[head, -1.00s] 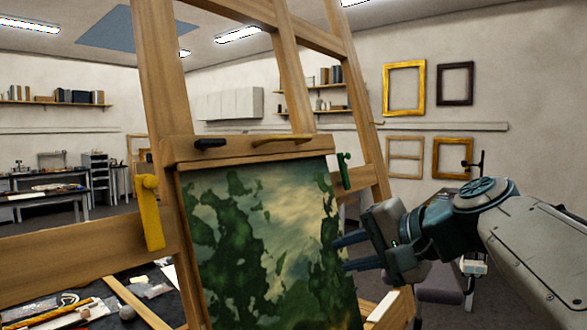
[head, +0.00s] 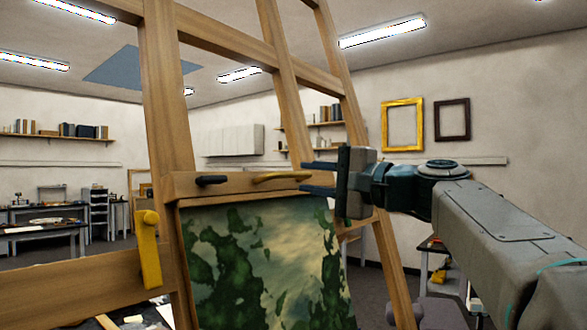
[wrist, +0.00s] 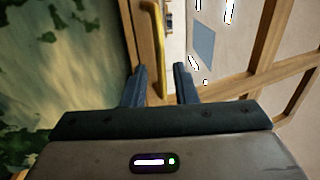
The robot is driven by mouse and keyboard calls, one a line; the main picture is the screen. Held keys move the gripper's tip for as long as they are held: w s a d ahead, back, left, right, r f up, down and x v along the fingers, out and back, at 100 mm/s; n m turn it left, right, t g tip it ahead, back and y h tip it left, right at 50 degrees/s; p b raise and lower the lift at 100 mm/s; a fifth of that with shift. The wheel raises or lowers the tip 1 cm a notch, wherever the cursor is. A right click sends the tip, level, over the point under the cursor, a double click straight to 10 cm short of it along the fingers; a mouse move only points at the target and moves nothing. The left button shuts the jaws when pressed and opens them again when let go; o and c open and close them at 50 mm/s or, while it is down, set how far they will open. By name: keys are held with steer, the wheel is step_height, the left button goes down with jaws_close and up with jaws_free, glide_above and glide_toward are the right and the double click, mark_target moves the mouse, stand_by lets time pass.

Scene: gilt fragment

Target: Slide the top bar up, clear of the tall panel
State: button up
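The wooden top bar (head: 240,188) of the easel lies along the upper edge of the tall painted panel (head: 262,250). A curved brass-yellow handle (head: 283,176) and a black knob (head: 212,180) are on the bar. My gripper (head: 319,178) is open at the right end of the handle, one finger above and one below its level. The panel (wrist: 50,65) fills the left of that view.
A yellow lever (head: 149,250) sits at the left on the easel's wooden frame (head: 165,80). The easel's posts rise behind the bar. Picture frames (head: 402,125) hang on the far wall. A cluttered table lies low at the left.

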mark_target(295, 176)
steer(key=p+x, duration=0.1)
steer(key=x, duration=0.4)
steer(key=shift+s, duration=0.1)
